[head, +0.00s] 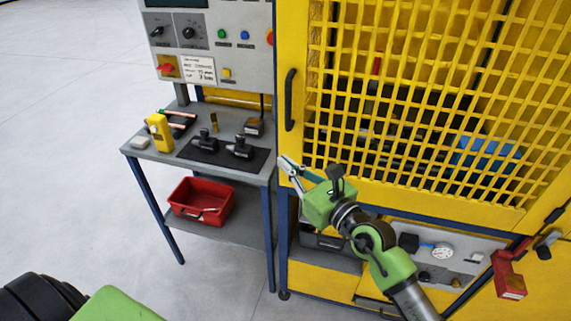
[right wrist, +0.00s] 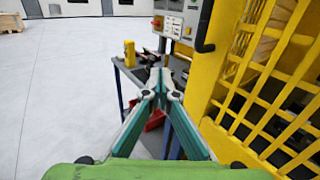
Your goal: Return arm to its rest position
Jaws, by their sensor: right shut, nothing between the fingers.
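My right gripper (head: 287,166) is in front of the yellow machine, just right of the grey side table. It is shut and empty, and its fingers point up and to the left. In the right wrist view, the two fingers of the right gripper (right wrist: 161,92) meet at their tips with nothing between them. The right arm (head: 372,237) reaches in from the bottom right, in front of the machine's lower panel. Part of my left arm (head: 115,306) shows at the bottom left; its gripper is out of view.
The yellow mesh door (head: 420,95) and its black handle (head: 290,98) are close to my right gripper. The side table (head: 140,164) bears a yellow device (head: 160,132), black fixtures and a small copper-coloured piece (head: 213,122). A red bin (head: 202,198) sits below. Open floor lies left.

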